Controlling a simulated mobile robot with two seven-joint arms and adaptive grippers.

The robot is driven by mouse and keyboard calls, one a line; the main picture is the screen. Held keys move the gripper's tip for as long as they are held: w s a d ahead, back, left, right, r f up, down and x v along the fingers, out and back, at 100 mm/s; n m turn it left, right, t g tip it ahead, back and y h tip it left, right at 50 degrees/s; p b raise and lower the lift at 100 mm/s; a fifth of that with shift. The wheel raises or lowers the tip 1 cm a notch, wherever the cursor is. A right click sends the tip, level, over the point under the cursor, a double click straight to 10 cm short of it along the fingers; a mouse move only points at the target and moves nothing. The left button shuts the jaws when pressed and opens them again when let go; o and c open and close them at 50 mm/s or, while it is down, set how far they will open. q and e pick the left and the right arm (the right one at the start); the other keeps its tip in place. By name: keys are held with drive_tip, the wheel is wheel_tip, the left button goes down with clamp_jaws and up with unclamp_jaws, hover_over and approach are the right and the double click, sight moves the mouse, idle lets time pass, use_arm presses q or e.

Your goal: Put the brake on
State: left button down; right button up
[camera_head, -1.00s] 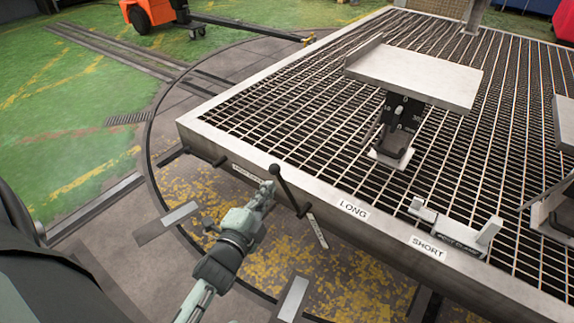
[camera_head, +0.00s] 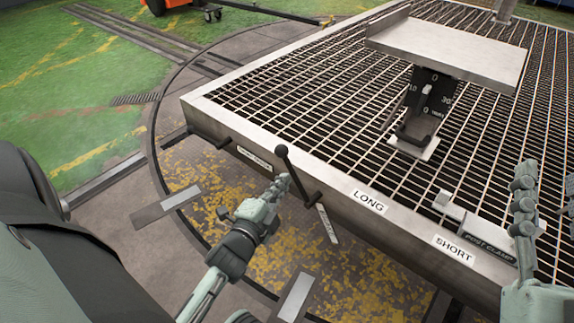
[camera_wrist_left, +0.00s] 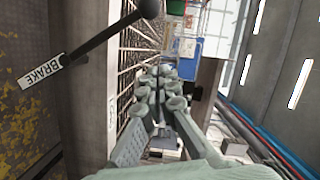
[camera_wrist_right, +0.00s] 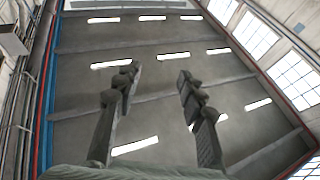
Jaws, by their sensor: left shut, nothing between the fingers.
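The brake lever (camera_head: 297,176) is a black rod with a ball knob at the edge of the grated deck. It tilts up and to the left in the head view. It also shows in the left wrist view (camera_wrist_left: 110,32), with a white BRAKE tag (camera_wrist_left: 40,72) beside it. My left gripper (camera_head: 284,184) is shut and empty, just left of the rod and below the knob; I cannot tell whether it touches. Its closed fingers show in the left wrist view (camera_wrist_left: 163,78). My right gripper (camera_wrist_right: 158,78) is open and empty, pointing at the ceiling; part of it shows at the head view's right edge.
The deck frame (camera_head: 320,172) carries LONG (camera_head: 369,201) and SHORT (camera_head: 454,249) labels. A metal plate on a stand (camera_head: 445,50) rises from the grating. Open floor lies left of the deck.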

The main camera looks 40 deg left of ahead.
sight(286, 158)
use_arm(q)
drive_tip(key=shift+f, duration=0.15)
use_arm(e)
drive_tip(key=shift+s+r+t, duration=0.4)
drive_tip(key=shift+r, duration=0.4)
use_arm(q)
drive_tip(key=shift+w, duration=0.1)
drive_tip(key=shift+w+a+f+b, duration=0.4)
drive_tip(key=shift+w+a, duration=0.55)
drive_tip(key=shift+w, duration=0.65)
drive_tip(key=shift+w+a+f+b, duration=0.35)
drive_tip(key=shift+w+a, duration=0.6)
drive_tip(key=shift+w, duration=0.7)
drive_tip(key=shift+w+a+f+b, duration=0.4)
drive_tip(key=shift+w+a, duration=0.55)
drive_tip(key=shift+w, duration=0.65)
use_arm(e)
drive_tip(key=shift+s+d+r+t+y, duration=0.15)
drive_tip(key=shift+s+d+r+t, duration=0.1)
drive_tip(key=shift+s+r+t, duration=0.25)
drive_tip(key=shift+s+d+r+t+y, duration=0.2)
drive_tip(key=shift+s+d+r+t, duration=0.1)
drive_tip(key=shift+r+t, duration=0.35)
drive_tip(key=shift+s+d+r+t+y, duration=0.15)
drive_tip(key=shift+s+d+r+t, duration=0.1)
drive_tip(key=shift+s+r+t, duration=0.25)
use_arm(q)
drive_tip(key=shift+a, duration=0.1)
use_arm(e)
drive_tip(key=shift+w, duration=0.15)
